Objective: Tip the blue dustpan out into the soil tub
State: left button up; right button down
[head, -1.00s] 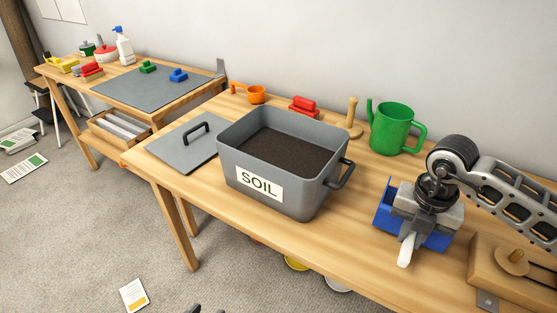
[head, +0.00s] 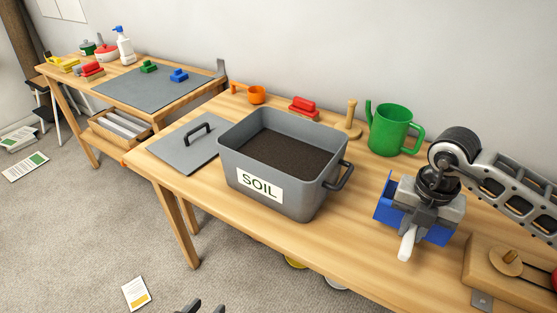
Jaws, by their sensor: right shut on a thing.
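The blue dustpan (head: 383,211) is at the right of the bench, its pale handle (head: 407,243) pointing toward me. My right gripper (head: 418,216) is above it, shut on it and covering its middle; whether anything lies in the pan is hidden. I cannot tell whether the pan touches the bench. The grey soil tub (head: 232,165), labelled SOIL, stands left of the dustpan, open, with dark soil (head: 285,155) inside. Only the dark fingertips of my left gripper (head: 205,308) show at the bottom edge, apart and with nothing between them.
The tub's grey lid (head: 173,153) lies left of the tub. A green watering can (head: 391,130) stands behind the dustpan. A wooden board (head: 490,265) is at the right.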

jog(key=shift+r+p, duration=1)
jog(key=shift+r, duration=0.3)
jog(key=shift+f, duration=0.1)
